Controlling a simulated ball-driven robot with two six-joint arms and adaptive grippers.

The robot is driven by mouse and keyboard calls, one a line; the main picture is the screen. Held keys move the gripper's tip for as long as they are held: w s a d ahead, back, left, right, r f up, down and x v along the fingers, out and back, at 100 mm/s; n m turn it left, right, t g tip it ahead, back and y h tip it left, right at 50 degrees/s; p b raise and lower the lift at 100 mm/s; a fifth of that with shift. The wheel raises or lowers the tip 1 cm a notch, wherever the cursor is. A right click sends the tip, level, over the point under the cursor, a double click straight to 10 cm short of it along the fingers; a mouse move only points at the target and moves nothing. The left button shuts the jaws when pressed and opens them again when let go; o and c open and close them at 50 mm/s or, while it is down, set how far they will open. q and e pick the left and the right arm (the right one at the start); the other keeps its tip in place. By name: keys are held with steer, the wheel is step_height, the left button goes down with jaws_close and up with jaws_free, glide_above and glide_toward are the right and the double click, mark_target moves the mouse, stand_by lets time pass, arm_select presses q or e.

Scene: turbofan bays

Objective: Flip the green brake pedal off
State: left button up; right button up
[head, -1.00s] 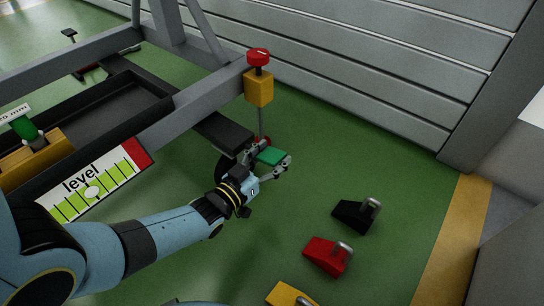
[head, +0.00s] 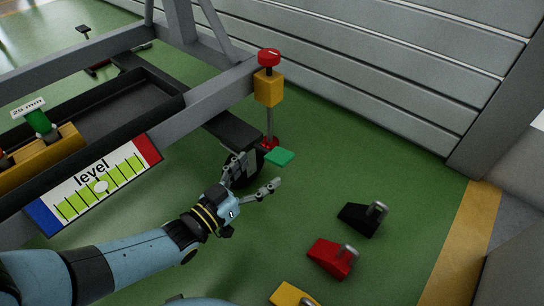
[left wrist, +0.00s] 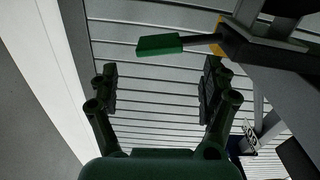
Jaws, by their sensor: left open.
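The green brake pedal (head: 279,157) is a small flat plate near the caster, below the red-topped yellow post. It sits just beyond my left gripper (head: 256,178), which is open and empty, with a visible gap to the pedal. In the left wrist view the pedal (left wrist: 160,45) shows on its dark stem, ahead of and above the two spread fingers (left wrist: 160,85). The wheel under the pedal is partly hidden by my gripper. My right gripper is not in view.
Black (head: 362,218), red (head: 332,257) and yellow (head: 291,294) wedge blocks with metal handles lie on the green floor at right. The grey frame carries a level gauge (head: 95,185) and a yellow post (head: 268,88). A slatted grey wall (head: 400,60) stands behind.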

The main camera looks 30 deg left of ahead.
arm_select(q)
steer(key=shift+s+a, duration=0.15)
steer(key=shift+s, duration=0.75)
steer(key=shift+s+a, duration=0.1)
steer(key=shift+s, duration=0.75)
